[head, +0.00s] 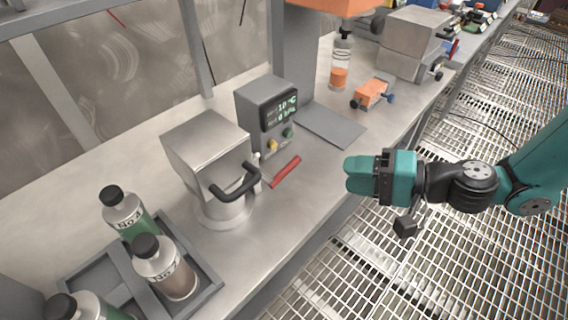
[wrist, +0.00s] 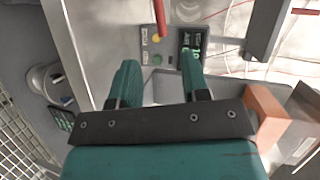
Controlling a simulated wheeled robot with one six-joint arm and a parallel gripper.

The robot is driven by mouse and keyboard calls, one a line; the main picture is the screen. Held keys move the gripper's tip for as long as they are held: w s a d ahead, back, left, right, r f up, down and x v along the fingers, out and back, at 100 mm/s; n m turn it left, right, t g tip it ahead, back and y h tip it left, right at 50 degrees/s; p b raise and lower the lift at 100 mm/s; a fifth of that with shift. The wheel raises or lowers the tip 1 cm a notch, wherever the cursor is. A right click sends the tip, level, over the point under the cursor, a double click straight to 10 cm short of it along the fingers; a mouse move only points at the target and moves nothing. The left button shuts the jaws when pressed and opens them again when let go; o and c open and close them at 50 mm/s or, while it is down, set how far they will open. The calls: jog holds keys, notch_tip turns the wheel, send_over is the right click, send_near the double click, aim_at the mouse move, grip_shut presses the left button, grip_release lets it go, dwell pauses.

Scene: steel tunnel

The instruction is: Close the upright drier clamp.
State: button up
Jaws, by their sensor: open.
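The drier (head: 205,150) is a steel box on a round base, standing on the bench left of centre in the head view, with a black loop handle (head: 237,185) on its front. A clamp lever with a red grip (head: 285,171) sticks out from its right side, slanting up and to the right. A red bar, apparently this grip (wrist: 159,18), shows at the top of the wrist view. My gripper (head: 350,176) is right of the red grip, apart from it, by the bench's front edge. Its teal fingers (wrist: 160,62) are spread with nothing between them.
A grey control box (head: 266,112) with a display and buttons stands just behind the lever. A tray (head: 210,283) with labelled bottles (head: 165,268) is at the front left. A flat grey plate (head: 332,128) and an orange clamp-like device (head: 371,95) lie farther back. Grating floor lies right.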

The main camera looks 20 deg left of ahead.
aim_at(293, 168)
jog(key=p+x, duration=0.1)
jog(key=x, duration=1.2)
jog(key=shift+a+f+p, duration=0.15)
jog(key=shift+a+p, duration=0.15)
jog(key=shift+p, duration=0.1)
grip_shut()
jog(key=shift+w, duration=0.1)
